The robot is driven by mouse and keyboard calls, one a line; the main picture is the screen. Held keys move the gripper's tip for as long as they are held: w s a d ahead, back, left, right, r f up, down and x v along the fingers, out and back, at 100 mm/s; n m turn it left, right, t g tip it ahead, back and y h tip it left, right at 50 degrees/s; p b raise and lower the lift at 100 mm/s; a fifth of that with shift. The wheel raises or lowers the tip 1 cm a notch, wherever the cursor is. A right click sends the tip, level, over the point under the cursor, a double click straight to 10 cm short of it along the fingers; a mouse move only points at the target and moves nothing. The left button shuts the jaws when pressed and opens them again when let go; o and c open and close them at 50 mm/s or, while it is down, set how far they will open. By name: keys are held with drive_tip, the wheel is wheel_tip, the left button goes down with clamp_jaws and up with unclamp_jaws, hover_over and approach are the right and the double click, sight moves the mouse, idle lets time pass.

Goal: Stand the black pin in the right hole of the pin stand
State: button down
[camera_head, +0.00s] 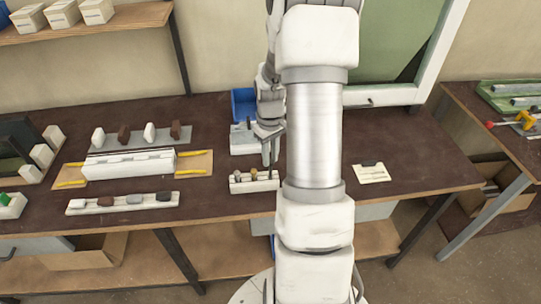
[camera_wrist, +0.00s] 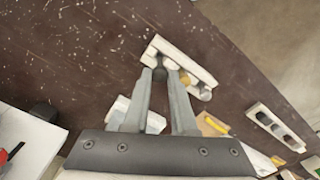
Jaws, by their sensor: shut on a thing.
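The white pin stand (camera_head: 262,187) lies near the front edge of the bench, and it also shows beyond my fingertips in the wrist view (camera_wrist: 196,64). Two pins with brownish and grey heads (camera_head: 238,177) stand in its left and middle parts. My gripper (camera_head: 268,140) is above the stand's right end, pointing down. It is shut on the black pin (camera_wrist: 160,74), a small dark shape between the fingertips in the wrist view. The pin's lower end is at or just above the right end of the stand. I cannot tell whether it is inside the hole.
A white tray with several coloured pieces (camera_head: 122,203) and a white profile block (camera_head: 130,165) lie to the left. A blue bin (camera_head: 243,103) is behind the gripper. A pale card (camera_head: 372,173) lies to the right, with clear bench around it.

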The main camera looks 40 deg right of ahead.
drive_tip(key=shift+f, duration=0.25)
drive_tip(key=shift+f+b, duration=1.35)
drive_tip(key=shift+f, duration=0.15)
drive_tip(key=c, duration=0.6)
unclamp_jaws()
drive_tip(key=shift+c, duration=0.2)
drive_tip(key=shift+r, duration=0.1)
drive_tip(key=shift+r+p, duration=3)
drive_tip(key=shift+r, duration=1)
